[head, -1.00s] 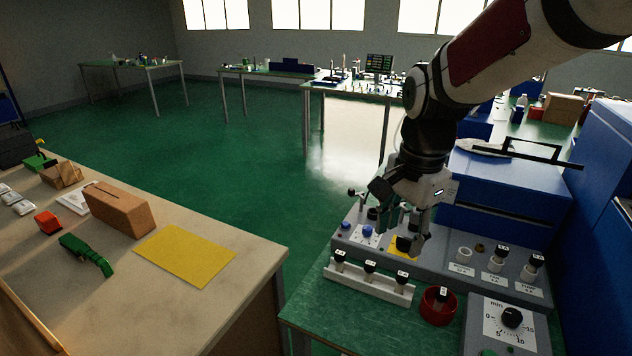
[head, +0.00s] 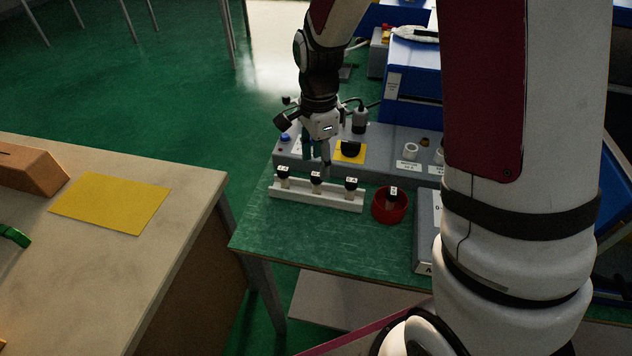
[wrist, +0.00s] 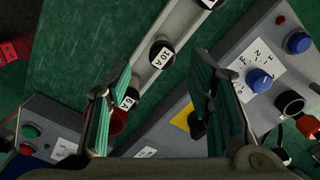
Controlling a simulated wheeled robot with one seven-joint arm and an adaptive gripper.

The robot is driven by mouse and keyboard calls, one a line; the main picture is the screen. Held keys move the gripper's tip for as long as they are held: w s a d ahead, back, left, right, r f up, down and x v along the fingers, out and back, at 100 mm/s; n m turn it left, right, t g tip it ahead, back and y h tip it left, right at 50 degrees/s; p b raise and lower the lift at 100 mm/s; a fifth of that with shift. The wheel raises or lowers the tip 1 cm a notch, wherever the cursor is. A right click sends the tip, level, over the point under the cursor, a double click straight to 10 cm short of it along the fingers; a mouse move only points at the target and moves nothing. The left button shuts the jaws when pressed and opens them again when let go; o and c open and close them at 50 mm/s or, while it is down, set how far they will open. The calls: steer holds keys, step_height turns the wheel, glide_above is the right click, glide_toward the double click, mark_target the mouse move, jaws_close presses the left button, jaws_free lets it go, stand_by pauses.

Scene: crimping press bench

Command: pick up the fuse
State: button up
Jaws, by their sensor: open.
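Several black-capped fuses are in view. Three stand in a white rack (head: 335,203) on the green bench: a left one (head: 283,171), a middle one (head: 316,176) and a right one (head: 351,184). Another fuse (head: 393,192) stands in a red round dish (head: 380,212) right of the rack. In the wrist view, rack fuses read "10 A" (wrist: 160,55) and "6 A" (wrist: 128,100). My gripper (head: 317,155) points down just above and behind the rack's middle fuse. In the wrist view its green-padded fingers (wrist: 165,65) are apart, with the 10 A fuse between their tips.
A grey panel (head: 385,165) with a blue knob, yellow plate (head: 350,152) and sockets lies behind the rack. A blue machine (head: 412,75) stands behind it. A beige table with a yellow sheet (head: 110,202) is at left. Bench front-left of the rack is clear.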

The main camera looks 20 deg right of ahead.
mark_target(317, 174)
steer(key=shift+w+a+f, duration=0.1)
steer(key=shift+f, duration=2.6)
steer(key=shift+c, duration=0.3)
jaws_close()
